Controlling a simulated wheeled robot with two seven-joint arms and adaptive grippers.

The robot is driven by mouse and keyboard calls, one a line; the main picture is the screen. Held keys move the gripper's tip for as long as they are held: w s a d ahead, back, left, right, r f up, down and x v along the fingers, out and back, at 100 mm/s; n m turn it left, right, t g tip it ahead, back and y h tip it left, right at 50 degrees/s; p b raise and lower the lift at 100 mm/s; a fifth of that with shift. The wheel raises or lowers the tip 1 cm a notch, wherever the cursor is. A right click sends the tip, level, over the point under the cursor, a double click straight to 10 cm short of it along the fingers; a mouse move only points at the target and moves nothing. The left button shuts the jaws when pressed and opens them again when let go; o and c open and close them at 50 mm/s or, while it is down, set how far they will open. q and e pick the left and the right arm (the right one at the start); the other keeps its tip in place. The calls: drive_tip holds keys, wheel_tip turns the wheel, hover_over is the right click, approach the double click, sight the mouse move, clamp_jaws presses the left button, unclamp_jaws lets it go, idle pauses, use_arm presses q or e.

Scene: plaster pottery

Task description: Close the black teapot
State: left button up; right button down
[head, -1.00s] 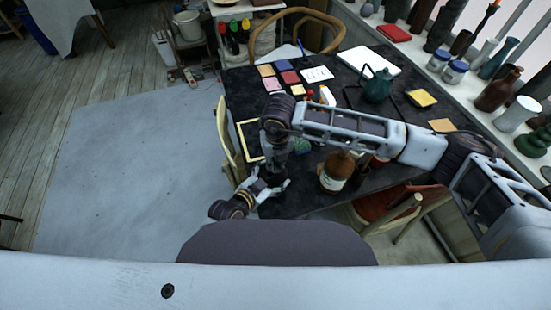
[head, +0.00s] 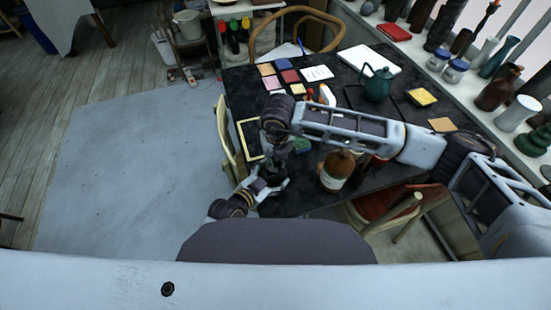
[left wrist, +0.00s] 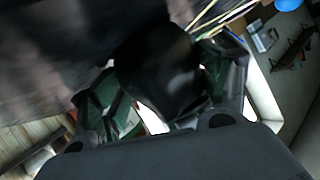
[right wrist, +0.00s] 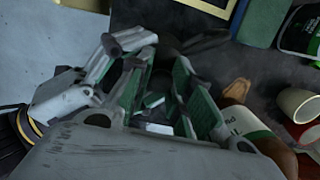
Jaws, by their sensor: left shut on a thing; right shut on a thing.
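The black teapot is a round, dark body (left wrist: 160,65) between the fingers of my left gripper (left wrist: 165,85) in the left wrist view. In the head view my left gripper (head: 270,184) is at the table's near left corner, shut on the dark pot. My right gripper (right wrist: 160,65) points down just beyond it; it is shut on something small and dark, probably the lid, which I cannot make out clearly. In the head view my right arm hides most of the pot. I cannot tell whether the lid touches the pot.
The black table (head: 300,203) holds a brown bottle (head: 337,170) close to the right gripper, which also shows in the right wrist view (right wrist: 240,118). A dark teal teapot (head: 377,85) stands farther back. A chair (head: 228,135) is at the left edge; open floor lies left.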

drive_tip(key=shift+s+a+f, duration=0.1)
drive_tip(key=shift+s+f, duration=0.1)
drive_tip(key=shift+f, duration=0.15)
drive_tip(key=shift+a+r+g+h, duration=0.25)
drive_tip(key=shift+g+h, duration=0.25)
drive_tip(key=shift+s, duration=0.15)
drive_tip(key=shift+a+r, duration=0.1)
drive_tip(key=shift+r, duration=0.1)
drive_tip(key=shift+r+g, duration=0.15)
drive_tip(key=shift+g, duration=0.15)
idle(0.5)
drive_tip(key=shift+w+d+f, duration=0.2)
drive_tip(key=shift+f, duration=0.2)
drive_tip(key=shift+w+d+f, duration=0.15)
drive_tip(key=shift+f, duration=0.25)
idle(1.1)
drive_tip(key=shift+w+a+r, duration=0.15)
drive_tip(key=shift+r, duration=0.25)
drive_tip(key=shift+w+a+r, duration=0.15)
drive_tip(key=shift+r, duration=0.35)
idle(1.2)
